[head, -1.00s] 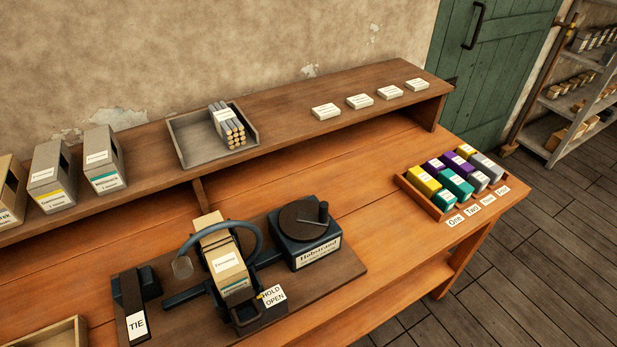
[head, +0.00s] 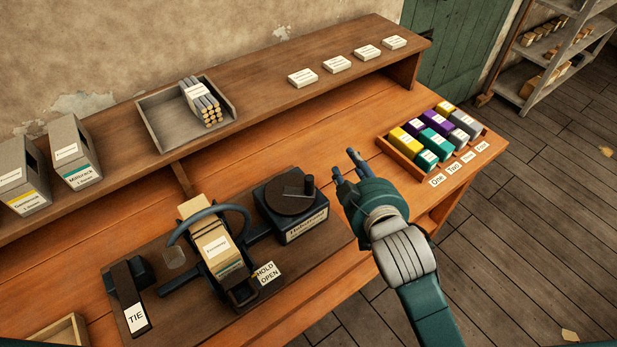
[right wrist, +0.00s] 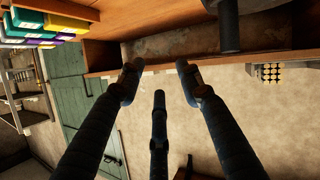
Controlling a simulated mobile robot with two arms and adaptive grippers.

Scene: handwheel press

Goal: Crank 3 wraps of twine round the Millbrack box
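A grey box (head: 75,155) with a teal band and a label that reads Millbrack stands on the raised shelf at left. A tan packet (head: 215,240) sits in the press cradle under the curved dark handwheel arc; its label is too small to read surely. The crank (head: 290,192) is a dark disc with an upright knob on a dark block, right of the cradle. My right gripper (head: 344,165) is open and empty, right of the crank and above the bench. In the right wrist view its fingers (right wrist: 160,80) are spread. My left gripper is out of view.
A TIE lever (head: 130,295) is left of the cradle, and a HOLD OPEN tag (head: 267,273) is at its front right. A wooden tray (head: 395,150) of coloured blocks is at right. A grey tray (head: 160,128) of rolls is on the shelf.

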